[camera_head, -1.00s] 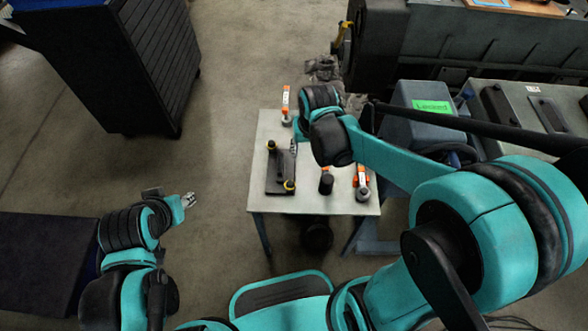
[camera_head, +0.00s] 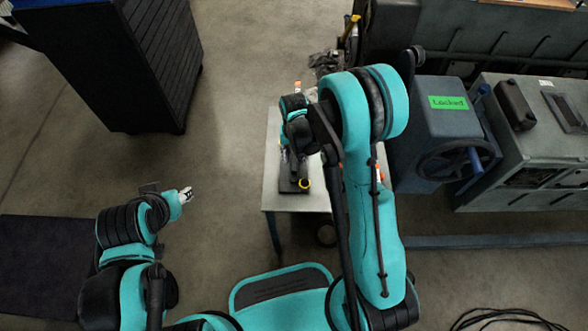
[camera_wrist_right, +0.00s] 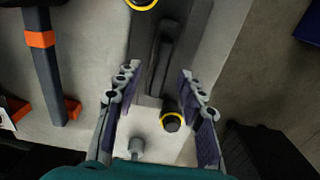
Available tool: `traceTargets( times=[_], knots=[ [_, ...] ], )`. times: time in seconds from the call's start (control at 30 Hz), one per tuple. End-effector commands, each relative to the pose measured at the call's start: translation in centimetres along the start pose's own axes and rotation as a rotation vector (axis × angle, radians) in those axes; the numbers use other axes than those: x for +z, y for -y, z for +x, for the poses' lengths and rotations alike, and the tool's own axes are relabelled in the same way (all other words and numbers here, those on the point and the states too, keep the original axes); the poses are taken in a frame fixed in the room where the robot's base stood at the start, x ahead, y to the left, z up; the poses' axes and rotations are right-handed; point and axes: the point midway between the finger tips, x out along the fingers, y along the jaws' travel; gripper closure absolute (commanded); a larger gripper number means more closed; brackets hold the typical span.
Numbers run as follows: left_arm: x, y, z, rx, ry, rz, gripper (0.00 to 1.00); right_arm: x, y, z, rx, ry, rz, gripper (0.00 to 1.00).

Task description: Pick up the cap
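No part is clearly marked as the cap. In the right wrist view, a black round knob with a yellow ring (camera_wrist_right: 172,121) sits at the near end of a dark fixture with a raised bar (camera_wrist_right: 163,60). A second yellow-ringed piece (camera_wrist_right: 142,3) is cut off at the top edge. A small grey cylinder (camera_wrist_right: 136,146) stands on the pale tabletop nearby. My right gripper (camera_wrist_right: 158,78) is open and empty, its fingers on both sides of the fixture in the picture. The fixture also shows in the head view (camera_head: 289,186), partly hidden by my right arm. My left gripper (camera_head: 186,195) is away from the table; its opening is unclear.
The small table (camera_head: 272,170) is largely covered by my right arm. A black tool with orange bands (camera_wrist_right: 48,80) lies left in the wrist view. A dark cabinet (camera_head: 150,70) stands at left, a machine with a green "Locked" label (camera_head: 448,102) at right.

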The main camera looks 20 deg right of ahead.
Motion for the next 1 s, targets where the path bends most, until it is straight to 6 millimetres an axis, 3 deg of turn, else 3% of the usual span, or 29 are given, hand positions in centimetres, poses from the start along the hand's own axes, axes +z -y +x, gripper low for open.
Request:
traceTargets(
  times=[0.03,0.1,0.33,0.37,0.5,1.0],
  knots=[
    [0.5,0.0,0.7,0.0,0.0,0.0,0.6,-0.1,0.0,1.4,0.0,0.0,0.0,0.6],
    [0.7,0.0,0.9,0.0,0.0,0.0,0.6,0.0,0.0,2.1,0.0,0.0,0.0,0.6],
    [0.6,0.0,0.8,0.0,0.0,0.0,0.6,0.0,0.0,2.2,0.0,0.0,0.0,0.6],
    [0.6,0.0,0.8,0.0,0.0,0.0,0.6,0.0,0.0,2.2,0.0,0.0,0.0,0.63],
    [0.6,0.0,0.8,0.0,0.0,0.0,0.6,0.0,0.0,2.2,0.0,0.0,0.0,1.0],
    [0.5,0.0,0.6,0.0,0.0,0.0,0.6,0.0,0.0,1.7,0.0,-0.001,0.0,1.0]
  ],
)
